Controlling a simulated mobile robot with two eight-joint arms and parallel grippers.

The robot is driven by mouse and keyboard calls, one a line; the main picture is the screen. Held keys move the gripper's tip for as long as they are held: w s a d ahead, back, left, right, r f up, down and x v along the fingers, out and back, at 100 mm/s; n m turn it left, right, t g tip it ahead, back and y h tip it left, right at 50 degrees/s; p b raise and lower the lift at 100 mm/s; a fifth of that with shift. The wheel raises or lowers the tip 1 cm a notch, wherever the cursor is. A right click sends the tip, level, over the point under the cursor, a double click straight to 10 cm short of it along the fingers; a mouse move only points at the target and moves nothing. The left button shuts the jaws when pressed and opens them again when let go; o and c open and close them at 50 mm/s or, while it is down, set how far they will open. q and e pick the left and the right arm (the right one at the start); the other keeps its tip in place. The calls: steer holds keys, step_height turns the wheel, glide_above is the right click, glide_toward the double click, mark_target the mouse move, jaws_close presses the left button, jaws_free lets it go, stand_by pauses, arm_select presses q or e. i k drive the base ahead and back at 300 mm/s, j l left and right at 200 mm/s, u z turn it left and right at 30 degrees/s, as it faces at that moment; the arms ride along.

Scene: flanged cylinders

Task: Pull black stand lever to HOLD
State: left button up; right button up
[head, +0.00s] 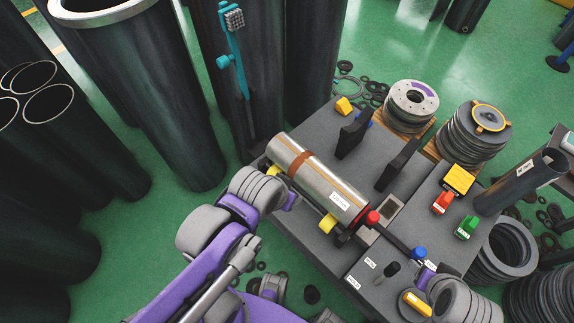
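A short black lever (391,269) stands upright on the grey bench, close to two small white labels (370,263) whose text is too small to read.
The cylinder lies on yellow supports (327,223) on the bench (300,238). Two black upright plates (352,135) stand behind it. Red (443,203) and green (466,228) blocks, a yellow box (458,179) and a dark tube (520,182) are at right. Large dark pipes (160,100) crowd the left.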

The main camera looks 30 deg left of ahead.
mark_target(393, 267)
steer(key=u, duration=0.8)
steer(key=k+z, duration=0.15)
steer(key=z, duration=0.25)
steer(key=k+l+z, duration=0.15)
steer(key=z, duration=0.3)
steer(key=k+l+z, duration=0.1)
steer(key=z, duration=0.3)
